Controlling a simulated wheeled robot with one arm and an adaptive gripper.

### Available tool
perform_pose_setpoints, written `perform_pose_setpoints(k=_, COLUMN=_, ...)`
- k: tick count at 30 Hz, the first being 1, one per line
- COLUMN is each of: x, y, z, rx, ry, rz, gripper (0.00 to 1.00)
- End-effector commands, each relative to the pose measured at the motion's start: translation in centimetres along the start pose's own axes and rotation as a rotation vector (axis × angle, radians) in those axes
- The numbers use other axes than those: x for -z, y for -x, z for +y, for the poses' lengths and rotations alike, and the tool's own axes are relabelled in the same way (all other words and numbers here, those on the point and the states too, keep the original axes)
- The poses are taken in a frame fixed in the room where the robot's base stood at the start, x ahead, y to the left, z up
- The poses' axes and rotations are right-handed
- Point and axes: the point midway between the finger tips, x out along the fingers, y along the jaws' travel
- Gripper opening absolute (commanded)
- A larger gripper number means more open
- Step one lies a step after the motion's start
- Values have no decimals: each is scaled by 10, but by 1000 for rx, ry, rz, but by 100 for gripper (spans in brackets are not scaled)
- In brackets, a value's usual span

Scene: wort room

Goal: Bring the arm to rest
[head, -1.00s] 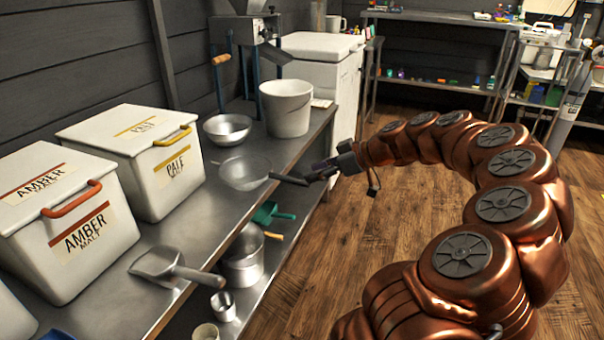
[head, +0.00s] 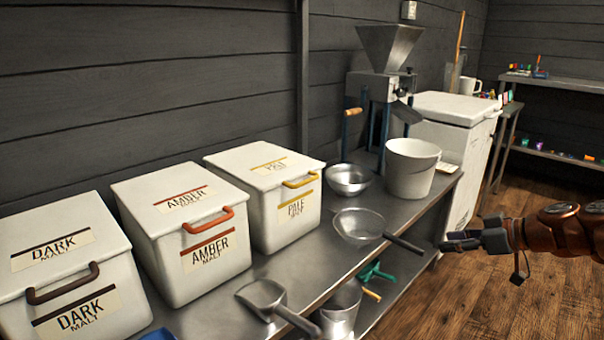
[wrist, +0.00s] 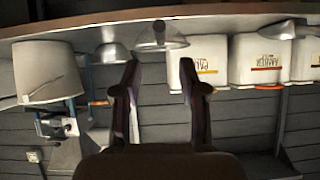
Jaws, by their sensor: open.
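My gripper (head: 446,240) is at the right of the head view, at the end of my copper-coloured arm (head: 565,230). It is off the front edge of the steel bench (head: 415,208). In the wrist view its two fingers (wrist: 158,66) stand apart with nothing between them. A round strainer (head: 359,226) lies on the bench, its dark handle (head: 404,243) pointing out past the edge towards my fingertips. A small gap shows between handle and fingertips in the head view. The strainer also appears beyond the fingers in the wrist view (wrist: 160,36), which is upside down.
Malt bins labelled dark (head: 70,270), amber (head: 185,235) and pale (head: 265,200) line the bench. A scoop (head: 265,298), metal bowl (head: 349,180), white bucket (head: 411,170) and grain mill (head: 385,95) stand there too. Wooden floor (head: 470,300) is clear at right.

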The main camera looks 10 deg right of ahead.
Motion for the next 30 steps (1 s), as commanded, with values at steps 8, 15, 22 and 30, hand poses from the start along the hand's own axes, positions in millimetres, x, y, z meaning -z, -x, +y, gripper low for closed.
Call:
perform_pose_setpoints(k=8, x=66, y=-3, z=-49, rx=90, ry=-7, rz=-67, gripper=42)
perform_pose_setpoints(k=15, x=140, y=-5, z=-137, rx=206, ry=-43, rz=-218, gripper=42)
perform_pose_setpoints(k=22, x=184, y=7, z=-216, rx=263, ry=-90, rz=-390, gripper=42)
perform_pose_setpoints(k=30, x=211, y=38, z=-294, rx=254, ry=-156, rz=-606, gripper=42)
